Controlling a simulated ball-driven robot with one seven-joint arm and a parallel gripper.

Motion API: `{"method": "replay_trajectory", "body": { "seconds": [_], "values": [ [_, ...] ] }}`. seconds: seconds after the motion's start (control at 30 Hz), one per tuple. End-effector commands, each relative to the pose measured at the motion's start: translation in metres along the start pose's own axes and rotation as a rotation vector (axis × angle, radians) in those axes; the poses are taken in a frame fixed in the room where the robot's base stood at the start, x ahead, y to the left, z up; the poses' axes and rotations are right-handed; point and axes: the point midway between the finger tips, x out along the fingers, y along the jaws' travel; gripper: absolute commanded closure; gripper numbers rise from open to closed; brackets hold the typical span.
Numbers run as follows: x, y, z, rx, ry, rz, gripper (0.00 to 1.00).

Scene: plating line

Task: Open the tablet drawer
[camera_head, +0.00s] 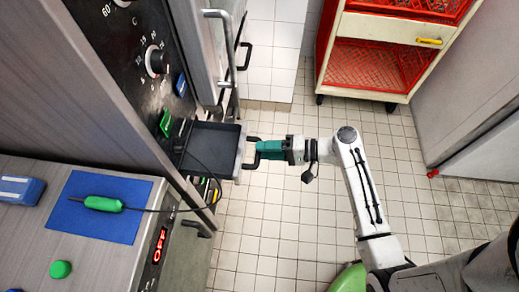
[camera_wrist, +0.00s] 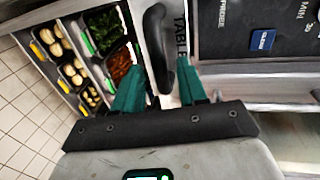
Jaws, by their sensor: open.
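In the head view a dark grey, tray-like drawer (camera_head: 213,141) stands out from the cabinet front, with no contents that I can make out. Its black handle (camera_head: 248,162) is on the outer side. In the wrist view the grey front bears a label (camera_wrist: 181,38) reading "TABLE", partly cut off, beside the black handle (camera_wrist: 155,42). My gripper (camera_head: 258,150) is at the handle. Its teal fingers, also in the wrist view (camera_wrist: 160,80), are open, one on each side of the handle's lower end. I cannot tell whether they touch it.
Food pans (camera_wrist: 85,58) with green, orange and pale contents lie beside the handle. A black control panel (camera_wrist: 255,30) is at the right. A counter (camera_head: 60,230) carries a blue mat (camera_head: 95,225) and a green-handled probe (camera_head: 103,204).

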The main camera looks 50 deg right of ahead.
Motion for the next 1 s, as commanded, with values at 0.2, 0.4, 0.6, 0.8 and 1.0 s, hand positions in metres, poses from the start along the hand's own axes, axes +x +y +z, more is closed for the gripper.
{"method": "replay_trajectory", "body": {
  "seconds": [0.2, 0.4, 0.6, 0.8, 1.0],
  "values": [
    [-0.044, 0.002, -0.001, -0.001, 0.003, 0.001, 0.58],
    [-0.071, 0.001, -0.001, 0.0, 0.003, 0.0, 0.58],
    [-0.081, 0.001, 0.0, 0.0, 0.001, 0.0, 0.58],
    [-0.081, 0.001, 0.0, 0.001, 0.001, 0.0, 0.58],
    [-0.081, 0.001, 0.0, 0.0, 0.0, 0.0, 0.58]
  ]
}}
